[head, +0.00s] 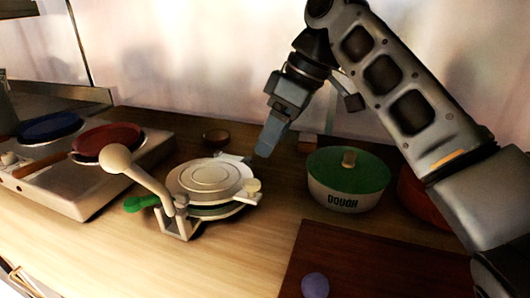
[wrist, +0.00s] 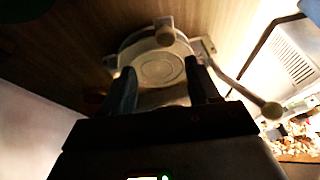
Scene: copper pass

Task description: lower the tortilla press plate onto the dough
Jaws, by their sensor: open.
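The cream tortilla press (head: 210,178) stands on the counter. Its round top plate lies about flat over the base, with a dark green edge under it. Its lever with a ball knob (head: 115,158) rises to the left. Any dough between the plates is hidden. My gripper (head: 263,148) is open and empty, behind and right of the press, pointing down. In the wrist view the press plate (wrist: 160,68) shows beyond and between the open fingers (wrist: 162,90), and the lever runs right to its knob (wrist: 271,110). I see no contact with the press.
A green-lidded pot (head: 345,198) marked DOUGH stands right of my gripper. A brown board (head: 385,262) with a purple ball (head: 315,286) is in front. A stove (head: 90,190) with a red pan (head: 108,138) and blue pan (head: 48,127) is left.

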